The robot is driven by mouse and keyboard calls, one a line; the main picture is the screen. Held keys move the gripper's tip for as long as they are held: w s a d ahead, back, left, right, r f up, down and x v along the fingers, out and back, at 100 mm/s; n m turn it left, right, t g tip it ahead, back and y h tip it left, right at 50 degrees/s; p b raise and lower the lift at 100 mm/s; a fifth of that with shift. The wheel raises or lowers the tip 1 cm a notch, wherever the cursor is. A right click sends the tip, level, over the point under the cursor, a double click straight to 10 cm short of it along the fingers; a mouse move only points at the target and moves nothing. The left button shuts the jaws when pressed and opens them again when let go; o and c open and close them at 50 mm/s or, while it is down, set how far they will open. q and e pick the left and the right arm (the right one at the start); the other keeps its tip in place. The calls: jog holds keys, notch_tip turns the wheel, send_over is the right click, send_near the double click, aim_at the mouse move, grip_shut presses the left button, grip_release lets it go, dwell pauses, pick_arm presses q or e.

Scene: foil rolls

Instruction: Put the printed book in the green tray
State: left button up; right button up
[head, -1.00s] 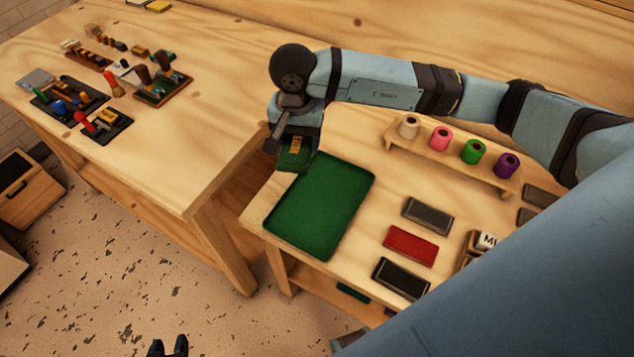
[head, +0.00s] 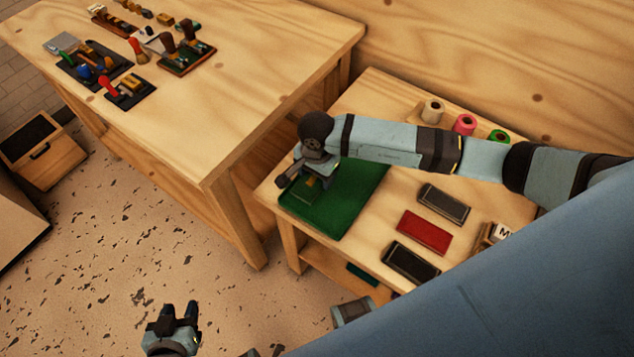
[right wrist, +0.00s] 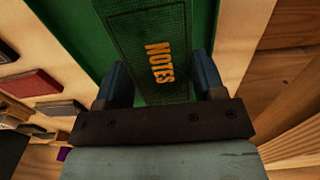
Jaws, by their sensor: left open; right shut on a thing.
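The printed book (right wrist: 150,28) is dark green with orange "NOTES" lettering. My right gripper (right wrist: 160,85) is shut on it, one finger on each side. In the head view the right gripper (head: 304,185) is over the near-left part of the green tray (head: 350,205), and its wrist hides most of the book. The right wrist view shows the tray (right wrist: 75,20) behind the book. I cannot tell whether the book touches the tray floor. My left gripper (head: 178,312) is open and empty, low over the floor at the bottom of the head view.
Dark and red foil boxes (head: 425,232) lie right of the tray. Several coloured rolls (head: 465,124) stand on a wooden rack behind my right arm. Another workbench (head: 250,70) with tools on boards stands at the left. The tray's visible surface is clear.

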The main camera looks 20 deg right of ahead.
aim_at(317, 185)
notch_tip(317, 185, down, 5)
jog(key=shift+f, duration=0.1)
dwell(0.3)
jog(key=shift+f, duration=0.2)
jog(key=o, duration=1)
jog(key=shift+r, duration=0.1)
jog(key=shift+c, duration=0.2)
jog(key=shift+r, duration=0.3)
notch_tip(317, 185, up, 12)
jog(key=shift+f, duration=0.1)
